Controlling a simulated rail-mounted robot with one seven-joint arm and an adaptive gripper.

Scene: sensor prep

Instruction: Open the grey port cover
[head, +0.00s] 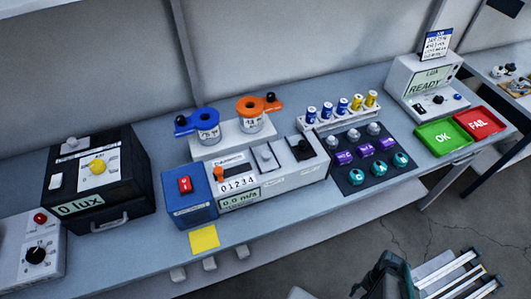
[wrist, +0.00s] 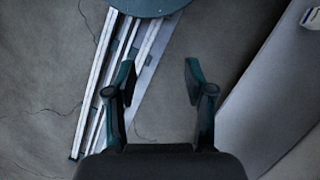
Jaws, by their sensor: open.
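My gripper (wrist: 158,72) is open and empty in the wrist view, above the floor and away from the instrument. The cover does not show in the wrist view.
A blue box with a red switch (head: 185,185) adjoins the instrument's left side. Behind stand jars with blue (head: 197,122) and orange (head: 258,107) clamps. A dark mat (head: 365,165) with sensors lies to the right. A yellow note (head: 204,239) is in front.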

